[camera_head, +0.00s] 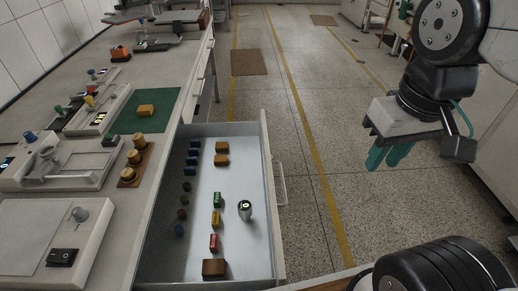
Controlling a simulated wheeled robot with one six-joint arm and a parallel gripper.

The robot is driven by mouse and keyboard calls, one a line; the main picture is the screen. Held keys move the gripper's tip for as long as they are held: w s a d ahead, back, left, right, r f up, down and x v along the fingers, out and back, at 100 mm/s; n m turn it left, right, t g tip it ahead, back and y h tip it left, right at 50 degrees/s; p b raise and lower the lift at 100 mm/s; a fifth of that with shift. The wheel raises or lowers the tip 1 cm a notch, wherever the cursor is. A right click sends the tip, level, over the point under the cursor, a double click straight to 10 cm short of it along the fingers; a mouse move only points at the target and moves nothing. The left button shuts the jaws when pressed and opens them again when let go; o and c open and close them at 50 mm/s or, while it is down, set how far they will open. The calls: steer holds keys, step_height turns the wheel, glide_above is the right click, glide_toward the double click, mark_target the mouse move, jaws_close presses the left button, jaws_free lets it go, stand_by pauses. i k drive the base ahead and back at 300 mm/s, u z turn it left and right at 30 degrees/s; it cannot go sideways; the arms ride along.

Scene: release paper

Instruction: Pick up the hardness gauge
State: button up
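A small silver cylinder with a black round face and a pale mark on it, which looks like the hardness gauge (245,210), stands in the open drawer (261,160), towards its right side. It is clear of the blocks around it. My gripper (388,158) hangs at the upper right over the floor, well outside the drawer and apart from the gauge. Its two green fingers point down and nothing shows between them. From this angle I cannot tell how far apart they are.
The drawer also holds several coloured blocks (215,219), dark round pieces and a brown block (214,268). The bench (160,170) on the left carries devices, a green mat (165,118) and brass weights (134,157). The floor (305,140) right of the drawer is open.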

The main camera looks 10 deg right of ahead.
mark_target(244, 207)
steer(key=k, duration=0.5)
steer(key=z, duration=1.6)
steer(key=i, duration=1.3)
steer(key=u, duration=2.8)
